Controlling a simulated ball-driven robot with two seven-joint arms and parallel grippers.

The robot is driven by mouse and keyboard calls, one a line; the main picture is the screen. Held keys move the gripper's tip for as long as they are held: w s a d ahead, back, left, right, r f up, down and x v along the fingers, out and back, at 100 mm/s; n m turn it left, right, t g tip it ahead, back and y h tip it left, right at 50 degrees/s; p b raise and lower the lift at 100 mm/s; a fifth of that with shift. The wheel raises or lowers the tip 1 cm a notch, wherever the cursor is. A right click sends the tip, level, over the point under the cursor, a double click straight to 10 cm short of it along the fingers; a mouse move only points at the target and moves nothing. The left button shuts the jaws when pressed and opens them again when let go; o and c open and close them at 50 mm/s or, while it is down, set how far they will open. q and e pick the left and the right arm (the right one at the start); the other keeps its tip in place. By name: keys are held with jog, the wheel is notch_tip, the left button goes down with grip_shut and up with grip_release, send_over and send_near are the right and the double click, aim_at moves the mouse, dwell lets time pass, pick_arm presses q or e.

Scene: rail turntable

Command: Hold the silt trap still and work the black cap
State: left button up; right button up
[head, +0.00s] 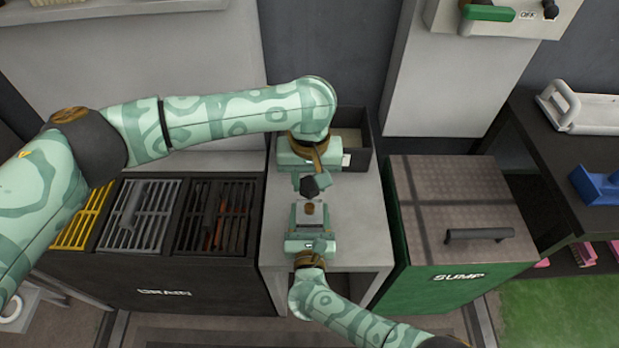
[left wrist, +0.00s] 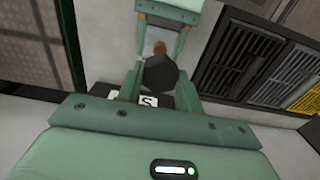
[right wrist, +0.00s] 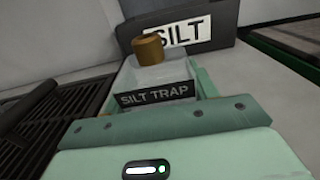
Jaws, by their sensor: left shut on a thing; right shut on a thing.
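The silt trap, a pale box with a "SILT TRAP" label (right wrist: 156,93), sits between the fingers of my right gripper (head: 309,217), which is shut on it. Its brass neck (right wrist: 148,50) stands bare on top and also shows in the head view (head: 309,209). My left gripper (head: 308,183) is shut on the black cap (head: 311,188), off the neck and towards the back of it. In the left wrist view the black cap (left wrist: 161,74) is between the fingertips, with the brass neck (left wrist: 159,47) beyond it. The trap's underside is hidden.
Both grippers are over a narrow grey bench (head: 362,220). A dark bin (head: 361,147) with a "SILT" sign (right wrist: 180,35) stands at its back. Drain grates (head: 214,217) lie to the left, and a green sump box (head: 440,270) with a handled lid stands right.

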aim_at(310, 206)
pick_arm(q)
jog(key=shift+f, duration=1.9)
jog(key=shift+f, duration=1.8)
dwell(1.2)
jog(key=shift+c, duration=0.2)
jog(key=m, duration=0.6)
jog(key=shift+m, duration=0.3)
jog(key=m, duration=0.3)
jog(key=shift+r+m, duration=0.1)
jog(key=shift+m, duration=1.1)
